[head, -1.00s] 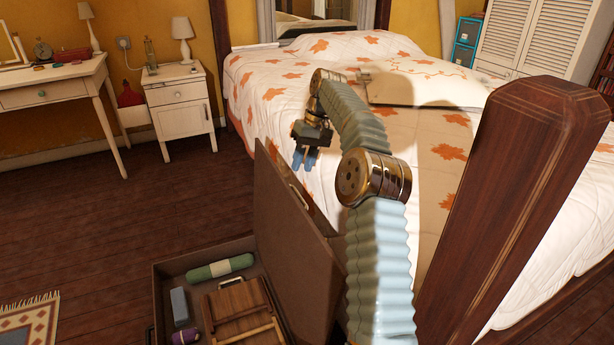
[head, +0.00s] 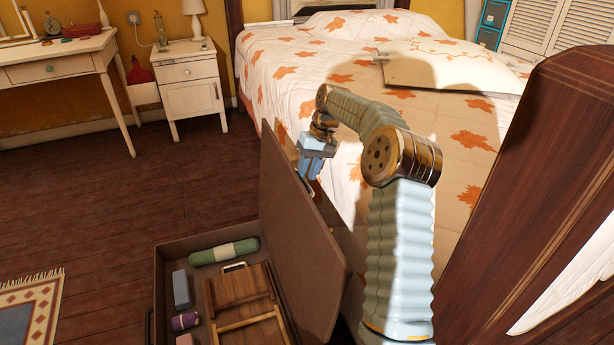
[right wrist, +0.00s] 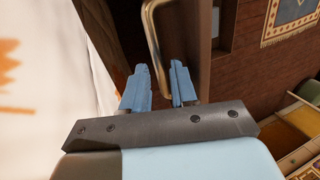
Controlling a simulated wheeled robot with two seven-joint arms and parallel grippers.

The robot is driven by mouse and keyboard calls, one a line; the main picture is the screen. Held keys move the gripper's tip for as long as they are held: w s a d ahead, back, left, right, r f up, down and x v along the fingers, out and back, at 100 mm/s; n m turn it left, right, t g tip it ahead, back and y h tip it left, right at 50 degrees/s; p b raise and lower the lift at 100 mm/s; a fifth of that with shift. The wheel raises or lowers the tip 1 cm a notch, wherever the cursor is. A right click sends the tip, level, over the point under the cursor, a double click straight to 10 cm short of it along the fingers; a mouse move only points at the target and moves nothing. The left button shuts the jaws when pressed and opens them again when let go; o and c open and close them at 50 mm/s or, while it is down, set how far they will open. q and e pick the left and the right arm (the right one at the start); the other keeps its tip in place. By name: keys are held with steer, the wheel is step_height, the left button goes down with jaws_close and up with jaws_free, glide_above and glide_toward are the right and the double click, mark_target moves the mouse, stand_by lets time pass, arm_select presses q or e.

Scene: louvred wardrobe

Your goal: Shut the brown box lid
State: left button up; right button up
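The brown box (head: 160,270) sits open on the floor at the bottom of the head view. Its lid (head: 290,230) stands up steeply at the box's right side. The lid also shows in the right wrist view (right wrist: 115,30), with a brass handle (right wrist: 148,30) on it. My right gripper (head: 310,178) is at the lid's bed-facing side, near its upper edge. In the right wrist view its blue fingers (right wrist: 160,82) are apart, with the lower part of the handle seen between them. I cannot tell whether they touch it. My left gripper is out of view.
The box holds a green roll (head: 224,252), a grey block (head: 181,290) and a folded wooden item (head: 240,290). The bed (head: 345,80) stands close behind the lid, its dark post (head: 540,170) at right. Floor left of the box is clear up to the rug (head: 30,310).

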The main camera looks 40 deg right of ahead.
steer(key=shift+a+f, duration=0.2)
steer(key=shift+f, duration=0.35)
jaws_close()
steer(key=shift+a, duration=0.1)
